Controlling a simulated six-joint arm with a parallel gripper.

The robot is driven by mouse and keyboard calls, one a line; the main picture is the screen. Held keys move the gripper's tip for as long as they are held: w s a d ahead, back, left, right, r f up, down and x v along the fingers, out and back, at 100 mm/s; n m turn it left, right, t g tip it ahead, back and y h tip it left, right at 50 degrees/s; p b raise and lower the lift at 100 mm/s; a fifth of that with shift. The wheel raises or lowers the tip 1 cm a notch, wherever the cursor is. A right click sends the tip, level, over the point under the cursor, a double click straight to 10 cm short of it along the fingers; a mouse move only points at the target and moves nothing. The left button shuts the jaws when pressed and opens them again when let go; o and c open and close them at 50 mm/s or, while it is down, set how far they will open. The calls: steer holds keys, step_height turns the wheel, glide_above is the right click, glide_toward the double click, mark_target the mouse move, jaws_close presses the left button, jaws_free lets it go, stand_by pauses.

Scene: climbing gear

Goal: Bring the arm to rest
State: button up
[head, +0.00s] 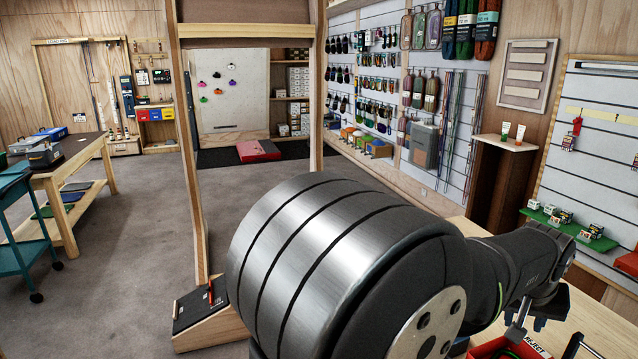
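My arm fills the lower middle of the head view, with a large banded metal joint in front and dark links running to the right. The wrist bends down at the right, over a wooden bench top.
A red tray (484,351) labelled REJECT is beside the gripper on the bench (598,322). A green shelf (600,243) with small boxes is on the right wall. A wooden post frame (190,170) stands behind my arm. Open carpet (120,290) lies left.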

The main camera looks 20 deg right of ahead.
steer(key=x, duration=0.9)
steer(key=shift+w+f, duration=0.1)
steer(key=shift+f, duration=0.15)
steer(key=shift+r, duration=0.8)
